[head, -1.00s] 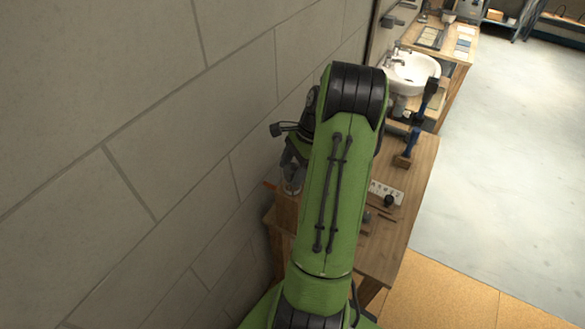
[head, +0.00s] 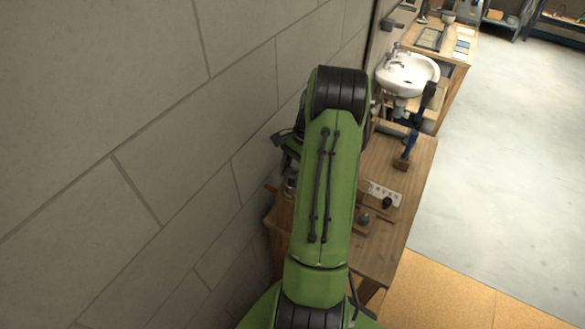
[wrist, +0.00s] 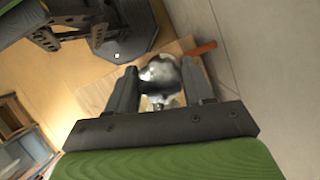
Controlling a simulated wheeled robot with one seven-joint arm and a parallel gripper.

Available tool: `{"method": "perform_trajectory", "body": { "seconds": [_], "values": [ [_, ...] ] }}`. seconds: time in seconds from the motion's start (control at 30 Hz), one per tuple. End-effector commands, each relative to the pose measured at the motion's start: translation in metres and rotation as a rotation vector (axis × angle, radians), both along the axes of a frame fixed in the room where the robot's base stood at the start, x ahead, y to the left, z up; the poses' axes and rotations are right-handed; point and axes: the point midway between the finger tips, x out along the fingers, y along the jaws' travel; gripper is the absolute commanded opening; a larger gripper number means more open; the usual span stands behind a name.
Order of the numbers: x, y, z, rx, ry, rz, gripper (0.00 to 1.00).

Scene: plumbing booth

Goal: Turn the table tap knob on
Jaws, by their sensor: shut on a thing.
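The table tap knob (wrist: 160,75) shows in the wrist view as a shiny rounded metal piece. It sits between the two fingers of my gripper (wrist: 162,88), and my gripper is shut on it. In the head view my green arm hides most of the tap. A small metal part of the tap (head: 290,183) shows just left of the arm, near the wall. An orange-red handle (wrist: 203,49) sticks out beside the knob in the wrist view. The knob's angle cannot be told.
The wooden table (head: 392,235) stands against the block wall (head: 150,130). A power strip (head: 383,194), a blue-handled tool (head: 408,150) and small dark items lie on it. A white sink (head: 408,73) is farther back. The floor on the right is clear.

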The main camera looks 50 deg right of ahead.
Motion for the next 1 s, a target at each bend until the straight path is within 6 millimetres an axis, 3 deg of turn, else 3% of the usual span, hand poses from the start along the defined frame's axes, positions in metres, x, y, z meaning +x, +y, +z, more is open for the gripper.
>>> {"method": "perform_trajectory", "body": {
  "seconds": [0.6,1.0],
  "values": [
    [0.0012,-0.0006,0.0005,-0.004,0.001,0.55,0.21],
    [0.0012,-0.0007,0.0004,-0.004,0.0,0.737,0.21]
  ]
}}
